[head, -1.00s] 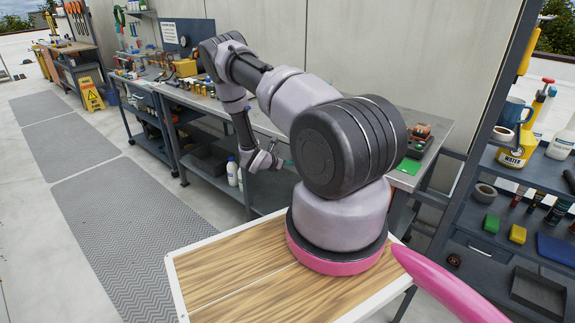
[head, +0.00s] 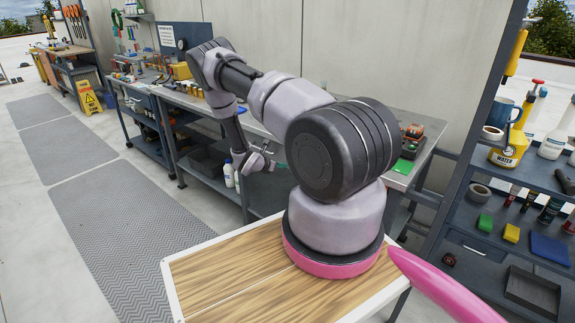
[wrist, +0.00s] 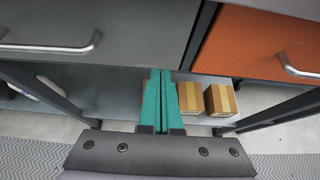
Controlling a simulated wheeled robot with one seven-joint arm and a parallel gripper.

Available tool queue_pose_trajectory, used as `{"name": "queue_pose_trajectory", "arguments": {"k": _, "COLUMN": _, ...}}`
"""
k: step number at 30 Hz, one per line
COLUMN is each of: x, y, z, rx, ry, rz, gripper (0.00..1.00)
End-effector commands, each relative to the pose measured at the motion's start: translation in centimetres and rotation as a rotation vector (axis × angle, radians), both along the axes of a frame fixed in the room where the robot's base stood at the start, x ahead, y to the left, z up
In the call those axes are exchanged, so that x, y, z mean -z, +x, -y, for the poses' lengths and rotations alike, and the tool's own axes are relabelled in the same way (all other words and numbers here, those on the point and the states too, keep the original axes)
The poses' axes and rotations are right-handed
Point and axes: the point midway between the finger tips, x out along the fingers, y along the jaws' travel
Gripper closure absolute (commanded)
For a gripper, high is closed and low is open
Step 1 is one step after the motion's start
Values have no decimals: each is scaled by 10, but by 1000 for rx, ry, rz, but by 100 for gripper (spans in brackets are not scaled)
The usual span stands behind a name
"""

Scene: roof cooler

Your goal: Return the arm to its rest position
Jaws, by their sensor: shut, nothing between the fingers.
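My arm is folded out over the wooden top in the head view, with its forearm hanging down in front of the workbench (head: 225,112). My gripper (wrist: 160,75) shows in the wrist view as two teal fingers pressed together, with nothing between them. In the head view the gripper is small and partly hidden behind the arm, near the bench's lower shelf.
In the wrist view a grey drawer (wrist: 95,30) and an orange drawer (wrist: 270,45) are close ahead. Cardboard boxes (wrist: 220,100) sit on the shelf below. White bottles (head: 229,174) stand under the bench. A tool shelf (head: 545,172) is at the right; floor mats (head: 110,215) lie left.

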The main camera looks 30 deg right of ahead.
Motion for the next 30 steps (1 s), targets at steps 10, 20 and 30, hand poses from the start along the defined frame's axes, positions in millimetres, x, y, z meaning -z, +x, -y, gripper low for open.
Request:
{"name": "queue_pose_trajectory", "arguments": {"k": 10, "x": -39, "y": -22, "z": -65, "rx": -5, "ry": 2, "rz": -1, "gripper": 100}}
{"name": "queue_pose_trajectory", "arguments": {"k": 20, "x": -49, "y": -29, "z": -83, "rx": -2, "ry": 3, "rz": -1, "gripper": 100}}
{"name": "queue_pose_trajectory", "arguments": {"k": 30, "x": -129, "y": -29, "z": -85, "rx": 212, "ry": 104, "rz": 177, "gripper": 100}}
